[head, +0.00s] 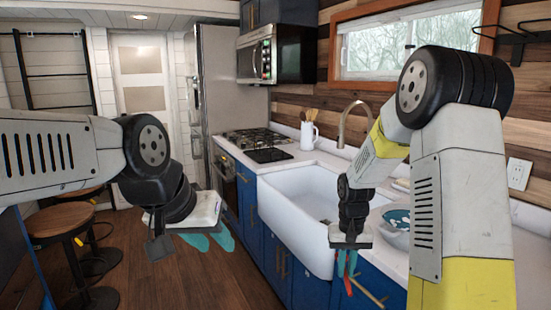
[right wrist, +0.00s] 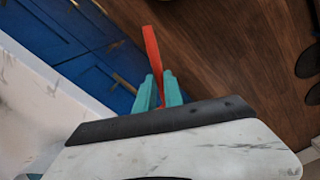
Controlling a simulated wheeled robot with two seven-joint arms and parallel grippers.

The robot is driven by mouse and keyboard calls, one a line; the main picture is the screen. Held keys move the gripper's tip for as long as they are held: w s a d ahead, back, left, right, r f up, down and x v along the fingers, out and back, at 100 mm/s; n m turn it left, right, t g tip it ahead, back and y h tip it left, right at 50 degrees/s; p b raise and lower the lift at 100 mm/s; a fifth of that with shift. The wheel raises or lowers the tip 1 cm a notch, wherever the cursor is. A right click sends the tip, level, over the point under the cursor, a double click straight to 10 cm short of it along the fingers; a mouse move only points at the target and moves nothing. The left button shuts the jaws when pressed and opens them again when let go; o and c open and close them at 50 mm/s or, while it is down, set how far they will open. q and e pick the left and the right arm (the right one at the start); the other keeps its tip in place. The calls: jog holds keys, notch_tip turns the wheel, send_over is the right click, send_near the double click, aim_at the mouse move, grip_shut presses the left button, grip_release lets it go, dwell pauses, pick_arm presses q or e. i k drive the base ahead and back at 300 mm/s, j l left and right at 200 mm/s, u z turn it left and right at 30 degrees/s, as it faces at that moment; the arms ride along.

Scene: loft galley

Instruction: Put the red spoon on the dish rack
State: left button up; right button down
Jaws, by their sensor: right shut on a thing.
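My right gripper (head: 347,264) is shut on the red spoon (head: 352,262), in front of the sink's right end and the blue cabinets. In the right wrist view, the red spoon (right wrist: 152,55) sticks out beyond the teal fingers (right wrist: 158,92), its near part hidden between them. My left gripper (head: 208,240) has its teal fingers apart, empty, over the wooden floor at the left. I cannot make out a dish rack; my right arm hides part of the counter right of the sink.
A white apron sink (head: 295,215) with a tall tap (head: 352,122) is set in the counter. A patterned bowl (head: 397,224) stands on the counter at right, partly behind my arm. A white utensil jug (head: 309,136) stands beyond the sink. Stools (head: 60,220) stand at left.

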aim_at(267, 157)
jog(key=i+j+z, duration=0.15)
jog(key=i+j, duration=1.25)
jog(key=i, duration=0.05)
